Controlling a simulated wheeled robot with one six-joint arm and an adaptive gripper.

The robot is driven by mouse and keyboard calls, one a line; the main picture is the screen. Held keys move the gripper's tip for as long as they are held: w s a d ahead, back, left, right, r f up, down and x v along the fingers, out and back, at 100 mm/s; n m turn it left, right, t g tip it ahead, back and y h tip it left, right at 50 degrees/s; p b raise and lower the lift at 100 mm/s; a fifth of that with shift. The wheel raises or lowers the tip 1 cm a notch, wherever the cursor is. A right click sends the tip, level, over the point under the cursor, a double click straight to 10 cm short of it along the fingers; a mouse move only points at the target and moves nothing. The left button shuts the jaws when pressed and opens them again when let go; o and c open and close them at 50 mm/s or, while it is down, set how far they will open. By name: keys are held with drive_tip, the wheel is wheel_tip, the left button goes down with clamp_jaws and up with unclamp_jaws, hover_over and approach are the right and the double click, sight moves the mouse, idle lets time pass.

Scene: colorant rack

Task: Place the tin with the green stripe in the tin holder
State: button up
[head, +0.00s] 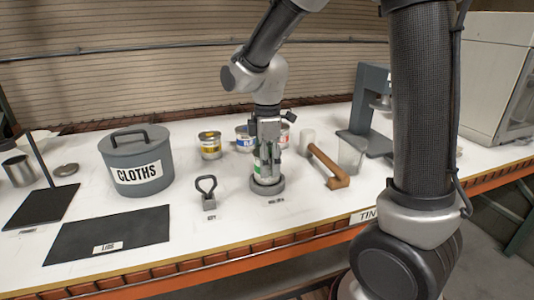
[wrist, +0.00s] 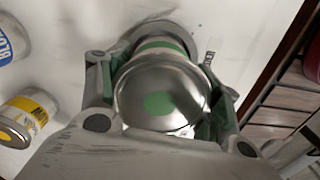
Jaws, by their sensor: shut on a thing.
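The tin with the green stripe (head: 259,168) is upright between the fingers of my gripper (head: 268,160). In the wrist view the tin's shiny lid with a green dot (wrist: 160,103) faces the camera, and a finger lies on either side of it. The round grey tin holder (head: 267,189) is on the white table directly below. The tin's lower end is at the holder and appears inside its rim. The holder's edge shows past the tin in the wrist view (wrist: 140,27). I cannot tell if the tin rests on the holder's floor.
A yellow-striped tin (head: 210,146) and a blue-striped tin (head: 243,140) stand behind to the left; a red-labelled tin (head: 284,136) is partly hidden. A wooden-handled tool (head: 329,168) lies to the right.

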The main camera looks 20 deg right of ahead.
drive_tip(key=shift+f, duration=1.2)
drive_tip(key=shift+f, duration=0.1)
drive_tip(key=o, duration=1.7)
